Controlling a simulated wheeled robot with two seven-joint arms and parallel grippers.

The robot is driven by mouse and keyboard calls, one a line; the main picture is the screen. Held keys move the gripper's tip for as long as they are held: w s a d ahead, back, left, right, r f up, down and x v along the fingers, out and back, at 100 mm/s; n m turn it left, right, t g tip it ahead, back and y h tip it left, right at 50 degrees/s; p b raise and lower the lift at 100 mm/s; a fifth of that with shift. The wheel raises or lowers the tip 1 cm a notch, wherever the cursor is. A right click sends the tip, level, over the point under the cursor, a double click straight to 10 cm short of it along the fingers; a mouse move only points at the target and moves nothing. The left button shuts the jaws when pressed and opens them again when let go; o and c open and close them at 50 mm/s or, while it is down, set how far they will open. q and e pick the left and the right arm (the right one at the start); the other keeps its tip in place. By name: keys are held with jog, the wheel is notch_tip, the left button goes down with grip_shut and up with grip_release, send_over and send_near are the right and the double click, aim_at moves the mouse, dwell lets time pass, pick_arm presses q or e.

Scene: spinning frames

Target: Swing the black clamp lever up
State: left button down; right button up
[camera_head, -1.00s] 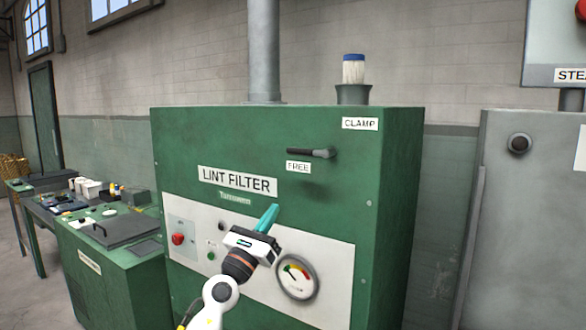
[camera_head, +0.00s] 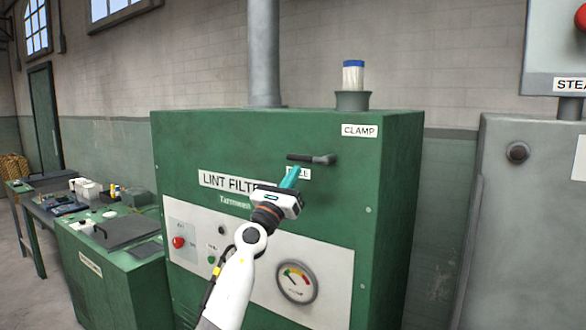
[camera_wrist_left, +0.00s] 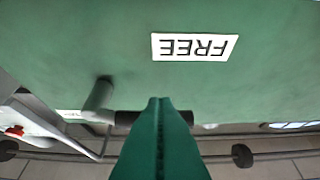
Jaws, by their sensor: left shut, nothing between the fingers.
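The black clamp lever (camera_head: 312,159) lies about level on the front of the green lint filter cabinet (camera_head: 390,185), its pivot at the right and its free end to the left. The CLAMP label (camera_head: 359,131) is above and right of it; the FREE label (camera_head: 305,174) is just below it, partly covered by my gripper. My left gripper (camera_head: 290,177) is shut and empty, its teal fingers just below the lever. In the left wrist view the lever's dark grip (camera_wrist_left: 138,118) passes by the shut fingertips (camera_wrist_left: 165,102); I cannot tell whether they touch. My right gripper is not in view.
A pressure gauge (camera_head: 296,282) and a red button (camera_head: 178,242) are on the cabinet's lower panel. A brush in a holder (camera_head: 352,98) and a grey pipe (camera_head: 264,55) stand on top. A bench (camera_head: 110,262) is at the left. The space before the lever is otherwise free.

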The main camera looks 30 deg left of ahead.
pick_arm(q)
jog(key=shift+r, duration=0.35)
jog(key=shift+w, duration=0.15)
